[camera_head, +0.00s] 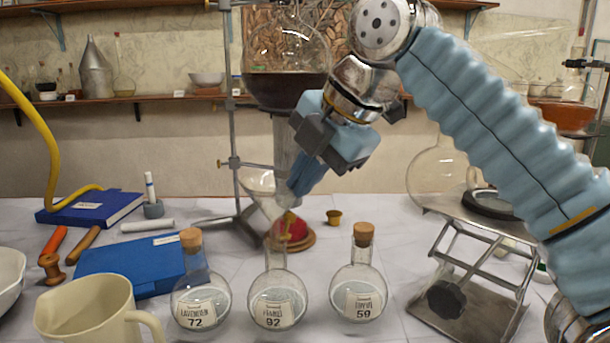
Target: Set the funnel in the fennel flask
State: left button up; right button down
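The fennel flask (278,302) is the middle of three round glass flasks at the front. It stands upright, its label reads 92, and its neck has no cork. A clear glass funnel (259,184) is in the air above and behind its neck. The funnel looks tilted, its stem pointing down toward the neck; whether the tip touches the neck cannot be made out. My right gripper (287,200) reaches down from the upper right, and its fingers appear closed on the funnel's right side. My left gripper is not in view.
Corked lavender flask (203,300) and thyme flask (358,290) flank the fennel flask closely. A metal stand (233,120) holds a large dark-filled flask (285,88) behind. A cream jug (88,308) and blue book (130,267) are left; a lab jack (470,300) is right.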

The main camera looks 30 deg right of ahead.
jog(key=shift+f+b, duration=1.7)
jog(key=shift+f, duration=0.55)
dwell(3.1)
jog(key=c, duration=1.2)
grip_release()
jog(key=shift+c, duration=0.2)
notch_tip(320, 180, up, 7)
jog(key=p, duration=0.6)
